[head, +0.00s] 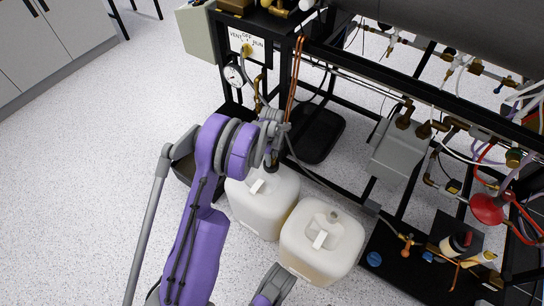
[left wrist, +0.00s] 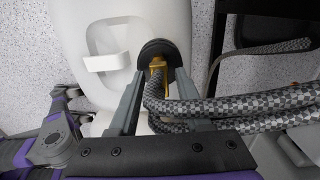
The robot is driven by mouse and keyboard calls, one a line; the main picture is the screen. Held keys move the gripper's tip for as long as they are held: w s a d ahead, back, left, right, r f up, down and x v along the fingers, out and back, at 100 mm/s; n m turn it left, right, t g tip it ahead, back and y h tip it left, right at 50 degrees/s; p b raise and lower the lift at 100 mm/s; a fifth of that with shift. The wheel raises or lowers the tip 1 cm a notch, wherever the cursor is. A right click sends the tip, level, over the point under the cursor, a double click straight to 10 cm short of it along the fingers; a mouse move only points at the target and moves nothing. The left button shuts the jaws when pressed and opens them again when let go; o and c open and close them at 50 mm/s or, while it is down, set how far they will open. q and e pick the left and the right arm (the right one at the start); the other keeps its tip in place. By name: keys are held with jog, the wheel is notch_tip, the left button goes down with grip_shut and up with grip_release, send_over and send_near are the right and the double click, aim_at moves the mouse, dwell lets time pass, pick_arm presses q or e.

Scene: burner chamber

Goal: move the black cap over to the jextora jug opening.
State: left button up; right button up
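The black cap (left wrist: 158,48) has a brass fitting (left wrist: 157,64) with braided hoses, and is at the shoulder of the left white jug (left wrist: 120,35). In the head view it shows as a small dark shape (head: 271,160) at that jug (head: 265,200). My left gripper (left wrist: 160,75) has its fingers apart, with tips at the cap's two side edges and the fitting between them. I cannot tell whether they press on the cap or whether it is seated. The right jug (head: 322,245) has an uncovered opening (head: 333,216). No jug name is readable. My right gripper is not seen.
A black frame rack (head: 365,185) with pipes, valves and a grey box (head: 398,150) stands behind the jugs. A hose runs from the cap area towards the rack. A blue cap (head: 374,259) lies right of the jugs. The speckled floor on the left is clear.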

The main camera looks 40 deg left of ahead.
pick_arm(q)
grip_shut()
jog(key=c, duration=0.5)
grip_release()
jog(key=shift+c, duration=0.2)
grip_shut()
jog(key=shift+r+p, duration=0.4)
jog(key=shift+r, duration=0.2)
dwell(0.4)
